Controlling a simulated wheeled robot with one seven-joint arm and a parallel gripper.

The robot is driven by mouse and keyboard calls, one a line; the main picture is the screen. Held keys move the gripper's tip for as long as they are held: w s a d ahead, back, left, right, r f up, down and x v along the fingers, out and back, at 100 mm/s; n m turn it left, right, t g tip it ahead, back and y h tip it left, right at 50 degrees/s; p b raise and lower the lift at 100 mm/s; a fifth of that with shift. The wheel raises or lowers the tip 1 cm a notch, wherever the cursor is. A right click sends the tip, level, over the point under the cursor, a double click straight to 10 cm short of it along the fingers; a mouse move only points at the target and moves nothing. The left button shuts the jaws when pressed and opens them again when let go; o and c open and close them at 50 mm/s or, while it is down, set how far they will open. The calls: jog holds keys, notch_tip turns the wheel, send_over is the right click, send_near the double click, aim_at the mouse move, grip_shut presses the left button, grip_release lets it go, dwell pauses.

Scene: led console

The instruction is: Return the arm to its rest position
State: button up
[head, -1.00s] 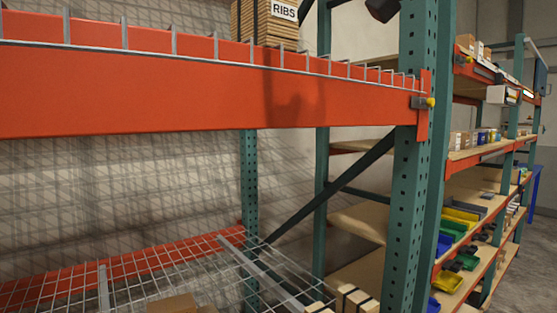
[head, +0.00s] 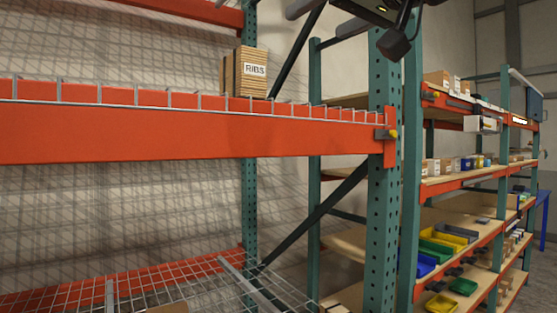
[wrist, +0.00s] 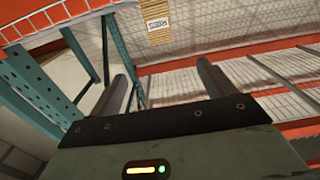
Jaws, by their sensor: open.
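My gripper (wrist: 163,75) shows in the wrist view with its two dark fingers spread apart and nothing between them. In the head view my gripper (head: 373,36) is at the top edge, in front of the green rack post, and is partly cut off by the frame. It hangs in the air, apart from the box. A wooden-slatted box labelled RIBS (head: 244,74) stands on the upper rack level. The same box shows at the top of the wrist view (wrist: 157,20).
An orange beam (head: 190,136) with a wire rim crosses the left half. A green perforated post (head: 381,210) stands right of it. Wire mesh decking (head: 220,285) lies below.

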jog(key=s+a+f+g+h+b, duration=0.15)
jog(key=f+g, duration=0.25)
jog(key=f, duration=1.3)
jog(key=s+a+f+g+h+b, duration=0.1)
jog(key=s+a+f+g+h, duration=0.2)
jog(key=f, duration=1.3)
jog(key=s+d+f+g+h, duration=0.1)
jog(key=s+d+f, duration=0.3)
jog(key=f, duration=0.4)
jog(key=s+d+f+g+h+b, duration=0.1)
jog(key=s+d+f+g+h, duration=0.1)
jog(key=s+d+f+g, duration=0.2)
jog(key=s+d+f+n+g+h+b, duration=0.1)
jog(key=s+d+f+g+h, duration=0.1)
jog(key=s+f, duration=0.6)
notch_tip(320, 180, down, 5)
jog(key=shift+s+d+f+g, duration=0.2)
jog(key=shift+s+d+g, duration=0.25)
jog(key=shift+d, duration=0.5)
